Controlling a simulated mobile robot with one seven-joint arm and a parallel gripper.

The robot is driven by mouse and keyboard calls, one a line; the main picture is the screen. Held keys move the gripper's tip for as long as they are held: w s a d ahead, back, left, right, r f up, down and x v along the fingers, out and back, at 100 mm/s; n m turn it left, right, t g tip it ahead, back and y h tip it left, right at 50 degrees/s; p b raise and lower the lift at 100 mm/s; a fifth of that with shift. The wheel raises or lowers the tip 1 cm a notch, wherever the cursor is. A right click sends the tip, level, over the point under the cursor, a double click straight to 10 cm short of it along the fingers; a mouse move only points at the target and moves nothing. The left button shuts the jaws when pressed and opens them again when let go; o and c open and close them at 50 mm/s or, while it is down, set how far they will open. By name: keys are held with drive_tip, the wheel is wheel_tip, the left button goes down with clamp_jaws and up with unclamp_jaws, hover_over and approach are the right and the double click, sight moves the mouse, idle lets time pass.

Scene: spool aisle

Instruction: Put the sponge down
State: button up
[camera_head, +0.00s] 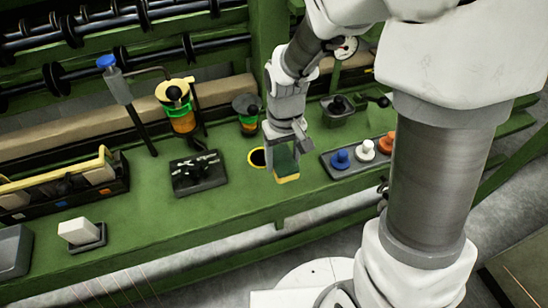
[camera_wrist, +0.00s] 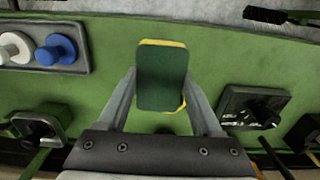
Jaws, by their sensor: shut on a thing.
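The sponge (camera_wrist: 161,78) has a dark green face and a yellow layer, and it sits between the two fingers of my gripper in the wrist view. My gripper (camera_head: 284,160) is shut on it. In the head view the sponge (camera_head: 286,166) hangs below the fingers, over the green bench (camera_head: 225,205) near its front edge. I cannot tell whether its lower end touches the bench.
Right of the sponge is a grey tray (camera_head: 338,168) with blue, white and orange knobs. Left is a black device (camera_head: 198,173). Behind stand a small green-and-orange container (camera_head: 247,122) and a larger one (camera_head: 178,110). The bench front between tray and device is clear.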

sight(275, 171)
drive_tip(key=shift+w+a+f, duration=0.2)
drive_tip(key=shift+a+f, duration=0.35)
drive_tip(key=shift+a, duration=0.35)
drive_tip(key=shift+f, duration=0.2)
drive_tip(key=shift+f+b, duration=0.7)
drive_tip(key=shift+f, duration=1.1)
drive_tip(key=shift+f, duration=0.2)
drive_tip(key=o, duration=1.2)
drive_tip(key=shift+r, duration=0.15)
